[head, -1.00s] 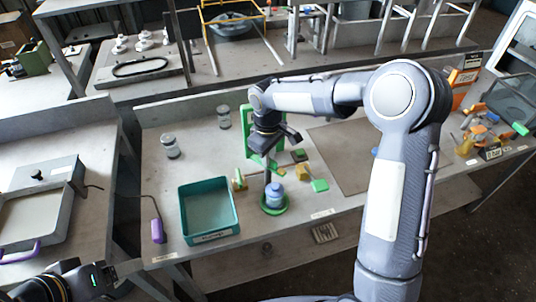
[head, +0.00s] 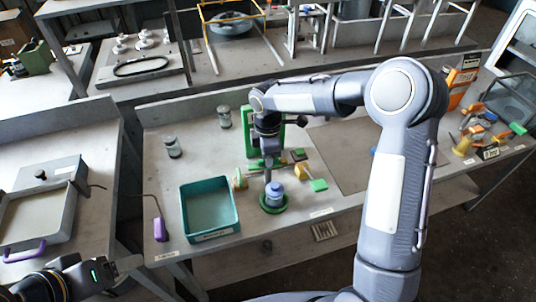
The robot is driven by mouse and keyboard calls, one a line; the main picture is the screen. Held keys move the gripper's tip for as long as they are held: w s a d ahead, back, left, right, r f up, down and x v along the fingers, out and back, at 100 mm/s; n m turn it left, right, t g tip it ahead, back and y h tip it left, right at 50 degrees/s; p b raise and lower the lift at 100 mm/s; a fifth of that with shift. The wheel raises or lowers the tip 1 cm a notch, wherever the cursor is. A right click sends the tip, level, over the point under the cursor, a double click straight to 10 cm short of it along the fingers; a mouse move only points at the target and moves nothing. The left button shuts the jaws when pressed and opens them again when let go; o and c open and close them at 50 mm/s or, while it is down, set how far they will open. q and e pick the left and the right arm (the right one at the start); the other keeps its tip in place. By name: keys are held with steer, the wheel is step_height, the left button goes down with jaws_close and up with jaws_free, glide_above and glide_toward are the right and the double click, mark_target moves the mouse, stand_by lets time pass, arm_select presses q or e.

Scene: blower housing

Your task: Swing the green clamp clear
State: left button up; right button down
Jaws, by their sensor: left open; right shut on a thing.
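My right gripper (head: 267,160) is above the blue-grey housing (head: 275,193), which stands on a round green base (head: 273,207) on the middle bench. It is shut on a green piece (head: 254,165) that looks like the green clamp; the fingers and wrist hide much of it. A green block on a yellow arm (head: 318,185) lies to the right. My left gripper (head: 125,267) is open and empty at the lower left, away from the bench parts.
A teal tray (head: 209,237) sits left of the housing. A tall green frame (head: 247,118) stands behind my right gripper. A purple-handled tool (head: 159,229) lies at the left edge. A flat brown mat (head: 345,150) lies to the right.

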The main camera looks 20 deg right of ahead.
steer(key=shift+n, duration=0.5)
steer(key=c, duration=1.5)
jaws_free()
steer(key=shift+o, duration=0.2)
steer(key=shift+r+b, duration=0.3)
steer(key=shift+r, duration=3.65)
